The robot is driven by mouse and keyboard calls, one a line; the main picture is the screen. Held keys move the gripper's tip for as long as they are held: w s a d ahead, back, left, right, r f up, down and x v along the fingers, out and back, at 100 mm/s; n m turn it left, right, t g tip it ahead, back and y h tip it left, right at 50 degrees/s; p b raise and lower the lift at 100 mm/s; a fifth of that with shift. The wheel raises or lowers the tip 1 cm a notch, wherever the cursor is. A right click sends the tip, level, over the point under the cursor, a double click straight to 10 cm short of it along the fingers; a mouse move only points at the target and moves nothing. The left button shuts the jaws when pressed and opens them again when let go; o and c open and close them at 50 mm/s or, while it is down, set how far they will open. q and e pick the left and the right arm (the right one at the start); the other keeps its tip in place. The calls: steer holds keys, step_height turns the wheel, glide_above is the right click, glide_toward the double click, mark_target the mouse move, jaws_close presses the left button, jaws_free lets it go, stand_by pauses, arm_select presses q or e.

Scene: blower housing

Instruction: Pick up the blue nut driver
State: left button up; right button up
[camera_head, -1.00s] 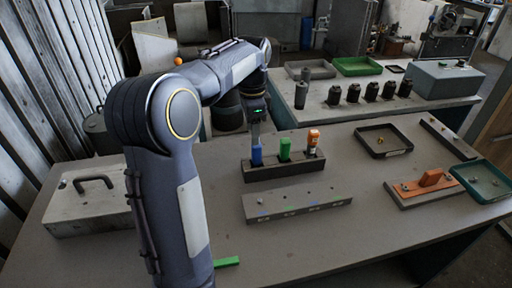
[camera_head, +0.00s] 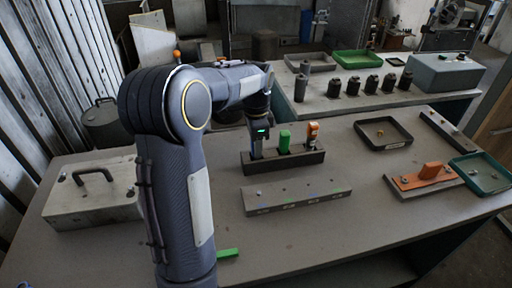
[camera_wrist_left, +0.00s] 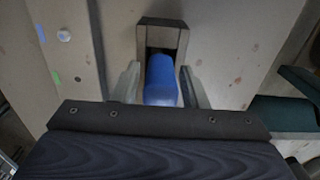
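The blue nut driver (camera_wrist_left: 161,80) stands in the end slot of the dark rack (camera_head: 288,166); in the head view my gripper hides most of it. My left gripper (camera_head: 257,152) points down over that left end of the rack. In the left wrist view its fingers (camera_wrist_left: 161,88) are spread on either side of the blue handle, with narrow gaps apparently showing. The green driver (camera_head: 285,141) and the orange driver (camera_head: 312,132) stand in the same rack to the right. My right gripper is out of view.
A grey strip with small studs (camera_head: 297,197) lies in front of the rack. A grey case with a handle (camera_head: 95,200) is at left, a green piece (camera_head: 228,253) near the front. A dark tray (camera_head: 383,146) and an orange-topped block (camera_head: 430,172) are at right.

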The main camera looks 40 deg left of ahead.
arm_select(q)
jaws_close()
steer(key=shift+r, duration=0.1)
